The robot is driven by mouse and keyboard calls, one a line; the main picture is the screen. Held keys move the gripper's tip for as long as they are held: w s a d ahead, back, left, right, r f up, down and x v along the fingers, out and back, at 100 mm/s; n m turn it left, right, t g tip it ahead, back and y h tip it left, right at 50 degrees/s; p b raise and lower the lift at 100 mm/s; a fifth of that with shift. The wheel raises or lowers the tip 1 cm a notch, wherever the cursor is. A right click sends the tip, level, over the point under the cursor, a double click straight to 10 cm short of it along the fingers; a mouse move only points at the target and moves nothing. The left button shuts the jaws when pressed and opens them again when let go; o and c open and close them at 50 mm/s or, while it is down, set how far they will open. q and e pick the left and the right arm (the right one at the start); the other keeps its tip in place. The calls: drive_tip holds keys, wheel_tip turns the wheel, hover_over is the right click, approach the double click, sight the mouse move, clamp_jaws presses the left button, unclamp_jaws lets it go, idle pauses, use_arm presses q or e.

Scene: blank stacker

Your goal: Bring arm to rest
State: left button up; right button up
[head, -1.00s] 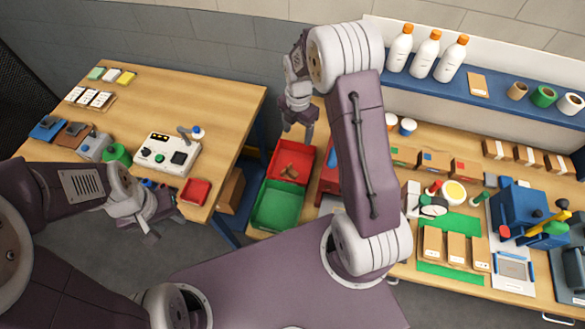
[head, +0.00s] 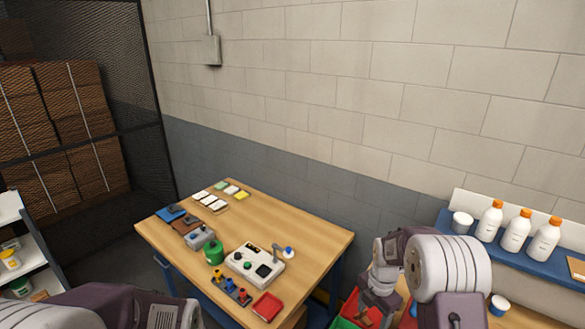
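My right arm (head: 450,270) rises at the bottom right, bent at its large white joint, with the wrist hanging on the left of it. My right gripper (head: 371,310) points down at the bottom edge, over the red and green bins beside the table. Its fingers are small and partly cut off, so their opening is unclear. My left arm (head: 110,305) lies low across the bottom left corner. Its gripper is below the picture and hidden. I see nothing held.
A wooden table (head: 310,235) bears a white control box (head: 255,265), a red tray (head: 267,306) and small parts. A blue shelf (head: 480,248) with white bottles (head: 515,230) stands right. A grey shelf unit (head: 25,250) and mesh cage (head: 85,130) stand left. A block wall closes the back.

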drive_tip(key=s+a+f+m+b, duration=0.2)
drive_tip(key=s+m+b, duration=0.4)
drive_tip(key=m, duration=0.6)
drive_tip(key=s+a+f+m+t+b, duration=0.1)
drive_tip(key=s+f+m+b, duration=0.4)
drive_tip(key=s+m, duration=0.5)
drive_tip(key=shift+s+a+f+m+b, duration=0.15)
drive_tip(key=shift+s+a+m+b, duration=0.15)
drive_tip(key=shift+a+m+b, duration=0.6)
drive_tip(key=shift+d, duration=0.3)
